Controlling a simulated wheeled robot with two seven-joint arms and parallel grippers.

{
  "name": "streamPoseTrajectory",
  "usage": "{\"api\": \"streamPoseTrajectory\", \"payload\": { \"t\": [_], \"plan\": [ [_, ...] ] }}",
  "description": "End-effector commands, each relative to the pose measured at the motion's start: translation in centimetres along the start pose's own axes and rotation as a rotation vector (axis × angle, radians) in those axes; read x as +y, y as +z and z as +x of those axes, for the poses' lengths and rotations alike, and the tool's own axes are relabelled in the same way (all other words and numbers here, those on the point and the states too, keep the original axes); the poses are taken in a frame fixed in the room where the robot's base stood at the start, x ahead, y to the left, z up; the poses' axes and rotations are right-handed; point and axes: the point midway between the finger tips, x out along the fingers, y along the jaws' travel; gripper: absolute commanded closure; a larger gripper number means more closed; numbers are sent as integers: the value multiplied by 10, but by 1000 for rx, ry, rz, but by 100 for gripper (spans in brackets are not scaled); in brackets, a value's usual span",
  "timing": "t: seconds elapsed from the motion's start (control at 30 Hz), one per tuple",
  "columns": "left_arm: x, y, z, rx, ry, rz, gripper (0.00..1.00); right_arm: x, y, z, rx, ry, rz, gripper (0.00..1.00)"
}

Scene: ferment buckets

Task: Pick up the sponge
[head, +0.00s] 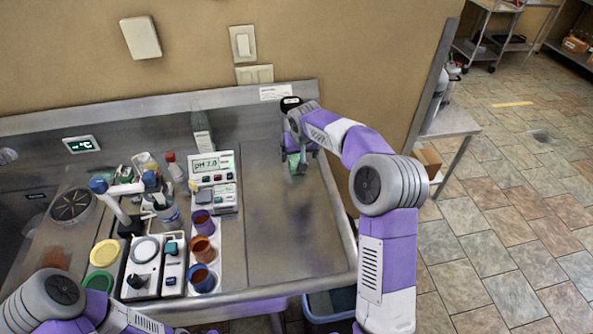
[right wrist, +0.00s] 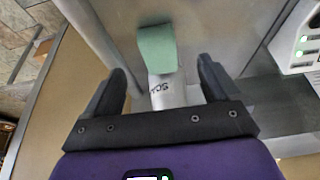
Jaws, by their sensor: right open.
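A pale green block, which looks like the sponge (right wrist: 157,48), is ahead of my right gripper in the right wrist view. A bit of green, likely the same sponge (head: 293,159), shows at the gripper in the head view, mostly hidden. My right gripper (head: 299,163) is low over the back right of the steel counter. In the right wrist view my right gripper (right wrist: 163,72) is open, with the green block beyond its fingertips and roughly between them. A white piece with dark lettering (right wrist: 166,90) lies between the fingers in that view. My left gripper is out of frame.
The steel counter (head: 275,225) is clear in front of my right gripper. A pH meter (head: 212,170) stands to its left, with colored cups (head: 203,250) in front. A bottle (head: 201,133) stands by the back wall. A bin (head: 330,304) is below the front edge.

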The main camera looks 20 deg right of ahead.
Motion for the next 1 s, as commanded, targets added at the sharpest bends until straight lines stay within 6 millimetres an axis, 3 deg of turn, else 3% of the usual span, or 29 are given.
{"api": "streamPoseTrajectory", "payload": {
  "t": [0.37, 0.6, 0.87, 1.0],
  "plan": [
    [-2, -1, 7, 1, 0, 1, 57, 1, 2, 36, -1, 0, 0, 11],
    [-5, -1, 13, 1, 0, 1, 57, 3, 4, 72, -1, 0, 1, 11],
    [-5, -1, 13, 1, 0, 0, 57, 3, 4, 76, 0, 0, 0, 11],
    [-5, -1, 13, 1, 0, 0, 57, 3, 4, 76, 0, 0, 0, 29]
  ]
}}
